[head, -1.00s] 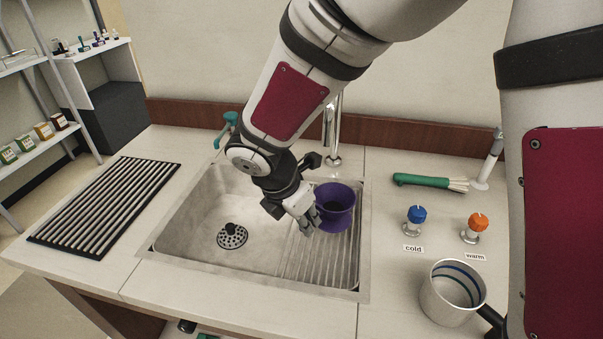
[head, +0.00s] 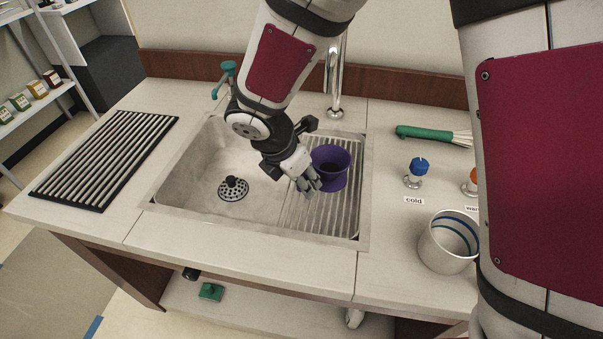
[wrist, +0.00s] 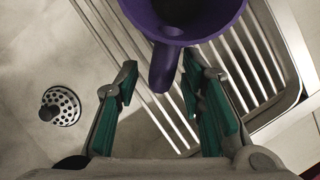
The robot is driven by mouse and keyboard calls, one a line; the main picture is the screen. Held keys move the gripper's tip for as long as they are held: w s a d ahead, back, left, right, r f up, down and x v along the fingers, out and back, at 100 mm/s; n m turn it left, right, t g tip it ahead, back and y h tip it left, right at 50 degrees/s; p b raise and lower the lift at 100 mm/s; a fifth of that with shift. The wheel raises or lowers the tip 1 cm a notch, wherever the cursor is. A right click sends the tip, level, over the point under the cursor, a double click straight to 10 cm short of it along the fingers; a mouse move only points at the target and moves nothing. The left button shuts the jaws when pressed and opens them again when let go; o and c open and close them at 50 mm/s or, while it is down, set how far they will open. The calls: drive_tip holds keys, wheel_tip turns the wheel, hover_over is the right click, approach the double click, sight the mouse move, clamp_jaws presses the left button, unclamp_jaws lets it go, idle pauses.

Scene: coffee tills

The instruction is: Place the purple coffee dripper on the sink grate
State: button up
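The purple coffee dripper (head: 331,168) is at the right side of the sink, over the slatted sink grate (head: 333,217). It looks upright and seems to rest on the slats, though its base is partly hidden. My gripper (head: 308,186) is just left of and in front of it. In the wrist view the dripper (wrist: 183,22) is at the top, its handle pointing down between the two green-padded fingers of my gripper (wrist: 160,78). The fingers are apart, with visible gaps on both sides of the handle.
The sink basin with its drain strainer (head: 233,188) is to the left. A black-framed rack (head: 105,160) lies on the left counter. The faucet (head: 333,85) stands behind. A green-handled brush (head: 424,133), the blue cold knob (head: 418,167) and a metal mug (head: 447,243) are to the right.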

drive_tip(key=shift+r, duration=0.1)
drive_tip(key=p+v, duration=0.2)
drive_tip(key=v, duration=1)
drive_tip(key=s+d+r+m, duration=0.35)
drive_tip(key=d+m, duration=0.25)
drive_tip(key=d, duration=0.2)
drive_tip(key=s+d+r+m, duration=0.3)
drive_tip(key=d+r+m, duration=0.2)
drive_tip(key=d+m, duration=0.15)
drive_tip(key=s+d+m+y, duration=0.3)
drive_tip(key=s+d+m, duration=0.5)
drive_tip(key=s+m, duration=0.6)
drive_tip(key=shift+d+r+m, duration=0.2)
drive_tip(key=shift+r+m, duration=0.15)
drive_tip(key=shift+s, duration=0.1)
wheel_tip(320, 180, up, 6)
drive_tip(key=t+p, duration=0.1)
drive_tip(key=p, duration=0.4)
drive_tip(key=shift+r, duration=0.15)
